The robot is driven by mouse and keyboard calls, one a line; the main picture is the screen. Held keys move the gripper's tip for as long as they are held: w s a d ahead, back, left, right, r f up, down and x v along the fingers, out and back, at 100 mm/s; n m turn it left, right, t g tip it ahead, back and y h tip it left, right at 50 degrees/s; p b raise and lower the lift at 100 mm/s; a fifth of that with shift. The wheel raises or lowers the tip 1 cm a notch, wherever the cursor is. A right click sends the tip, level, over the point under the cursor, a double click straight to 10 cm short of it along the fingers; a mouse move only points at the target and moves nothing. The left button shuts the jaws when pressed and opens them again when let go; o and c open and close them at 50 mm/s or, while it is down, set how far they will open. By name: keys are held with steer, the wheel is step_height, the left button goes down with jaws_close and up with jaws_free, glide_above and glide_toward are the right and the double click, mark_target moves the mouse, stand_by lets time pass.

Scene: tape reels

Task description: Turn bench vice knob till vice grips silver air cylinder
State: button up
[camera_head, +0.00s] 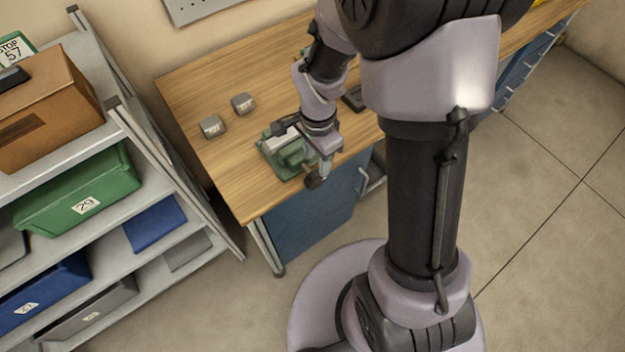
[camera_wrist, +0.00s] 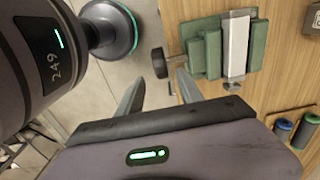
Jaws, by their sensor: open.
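The green bench vice (camera_head: 291,160) sits at the front edge of the wooden bench, and it shows in the wrist view (camera_wrist: 207,52). The silver air cylinder (camera_wrist: 236,45) lies between its green jaws; I cannot tell whether both touch it. The dark round vice knob (camera_wrist: 159,62) sticks out past the bench edge, and it shows in the head view (camera_head: 314,181). My gripper (camera_wrist: 161,78) is open and empty. Its fingertips point at the knob, one towards each side of it, with the knob slightly beyond them in the wrist view. Contact is not visible.
Two grey labelled blocks (camera_head: 212,126) (camera_head: 243,103) sit on the bench left of the vice. A dark item (camera_head: 354,98) lies behind my arm. Blue (camera_wrist: 283,131) and green (camera_wrist: 307,128) cylinders show in the wrist view. A shelf with bins (camera_head: 80,190) stands left.

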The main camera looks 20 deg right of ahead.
mark_target(316, 173)
step_height(316, 173, down, 10)
steer(key=shift+a+r+b, duration=0.1)
steer(key=shift+r+b, duration=0.1)
steer(key=shift+b, duration=0.9)
jaws_close()
